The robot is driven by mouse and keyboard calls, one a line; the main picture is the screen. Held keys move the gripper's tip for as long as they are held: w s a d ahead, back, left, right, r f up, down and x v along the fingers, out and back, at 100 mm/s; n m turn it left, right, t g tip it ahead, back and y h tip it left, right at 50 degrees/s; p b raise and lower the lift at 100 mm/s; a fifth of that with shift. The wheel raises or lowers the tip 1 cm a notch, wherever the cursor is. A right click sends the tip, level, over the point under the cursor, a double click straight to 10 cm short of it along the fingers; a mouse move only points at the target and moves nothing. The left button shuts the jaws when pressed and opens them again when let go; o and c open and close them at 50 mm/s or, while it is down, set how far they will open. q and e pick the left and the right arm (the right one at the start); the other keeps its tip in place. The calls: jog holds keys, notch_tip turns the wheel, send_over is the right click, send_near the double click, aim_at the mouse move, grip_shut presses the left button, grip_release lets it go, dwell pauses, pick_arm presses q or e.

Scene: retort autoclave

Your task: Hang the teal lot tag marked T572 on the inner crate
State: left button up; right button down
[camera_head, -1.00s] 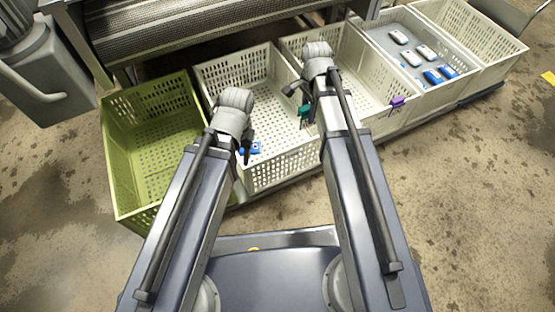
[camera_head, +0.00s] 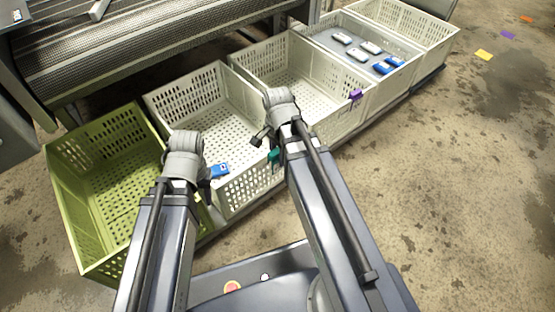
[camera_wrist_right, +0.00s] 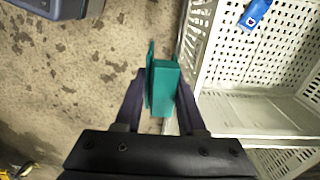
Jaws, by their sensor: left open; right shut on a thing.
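The teal tag (camera_head: 273,157) is between the fingers of my right gripper (camera_head: 268,146), near the front right corner of the white crate (camera_head: 250,190) beside the green one. In the right wrist view the fingers (camera_wrist_right: 160,105) are shut on the teal tag (camera_wrist_right: 163,88), beside the rim of a white crate (camera_wrist_right: 235,110). No marking on it is legible. My left gripper (camera_head: 208,188) is open and empty, near the front wall of the same white crate. A blue item (camera_head: 220,171) lies inside that crate, close to the left gripper.
A green crate (camera_head: 75,215) stands at the left. Further white crates continue the row to the right; a purple tag (camera_head: 356,95) hangs on one rim. A mesh conveyor (camera_head: 150,45) runs behind.

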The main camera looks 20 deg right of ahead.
aim_at(263, 156)
jog(key=shift+w+a+f+b, duration=0.45)
jog(key=shift+w+f+b, duration=0.3)
jog(key=shift+w, duration=0.5)
jog(key=shift+w+a+f+b, duration=0.45)
jog(key=shift+w+f+b, duration=0.3)
jog(key=shift+w, duration=0.5)
jog(key=shift+w+a+f+b, duration=0.45)
jog(key=shift+w+f+b, duration=0.25)
jog(key=shift+w, duration=0.55)
jog(key=shift+f+b, duration=0.5)
jog(key=shift+b, duration=0.1)
jog(key=shift+f+b, duration=1.6)
jog(key=shift+c, duration=2.1)
grip_release()
jog(key=shift+r, duration=0.15)
notch_tip(263, 156, up, 8)
jog(key=p, duration=0.8)
